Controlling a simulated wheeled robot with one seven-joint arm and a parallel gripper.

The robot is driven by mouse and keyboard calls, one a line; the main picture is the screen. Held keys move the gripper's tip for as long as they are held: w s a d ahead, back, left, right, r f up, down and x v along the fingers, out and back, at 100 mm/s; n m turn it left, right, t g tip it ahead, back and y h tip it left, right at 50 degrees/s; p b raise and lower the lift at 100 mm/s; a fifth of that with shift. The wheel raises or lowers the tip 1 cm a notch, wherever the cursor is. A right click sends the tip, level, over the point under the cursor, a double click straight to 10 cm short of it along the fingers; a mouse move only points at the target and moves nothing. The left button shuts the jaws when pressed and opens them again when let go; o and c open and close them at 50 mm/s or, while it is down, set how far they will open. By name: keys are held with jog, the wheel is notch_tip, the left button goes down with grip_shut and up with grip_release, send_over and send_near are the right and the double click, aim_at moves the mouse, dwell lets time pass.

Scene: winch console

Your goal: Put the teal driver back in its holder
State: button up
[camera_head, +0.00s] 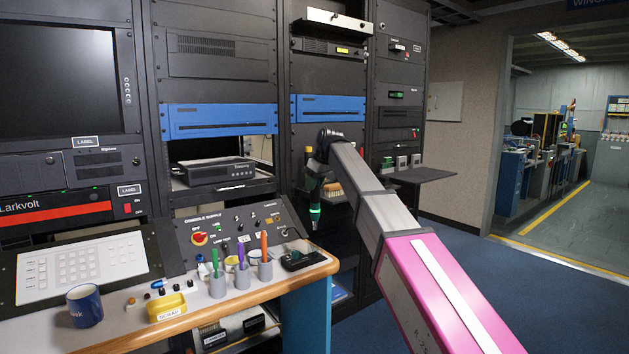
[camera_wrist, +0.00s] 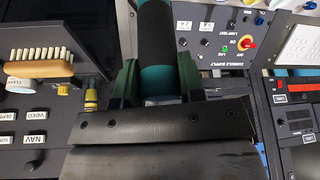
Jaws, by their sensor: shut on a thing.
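My gripper (camera_head: 314,208) hangs in the air in the head view, right of the console's right end and in front of the racks. In the wrist view, its dark green fingers (camera_wrist: 158,82) are shut on the teal driver (camera_wrist: 157,83), a thick cylinder with a teal part and a black part. Its far end runs out of the top of that picture. In the head view it is small and dark against the rack. Grey cup holders on the console hold a green-handled tool (camera_head: 214,261), a purple one (camera_head: 240,250) and an orange one (camera_head: 264,246).
A black block (camera_head: 297,261) sits right of the cups at the console corner. A yellow scrap tray (camera_head: 166,306) and a blue mug (camera_head: 85,305) stand further left. A brush (camera_wrist: 38,66) lies on a labelled shelf in the wrist view. Open floor lies to the right.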

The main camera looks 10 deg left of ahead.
aim_at(315, 209)
jog(key=shift+f, duration=0.9)
dwell(1.0)
jog(key=shift+f, duration=1.05)
dwell(0.3)
jog(key=shift+f, duration=0.85)
dwell(0.3)
jog(key=shift+f, duration=1.05)
jog(key=shift+f, duration=1.1)
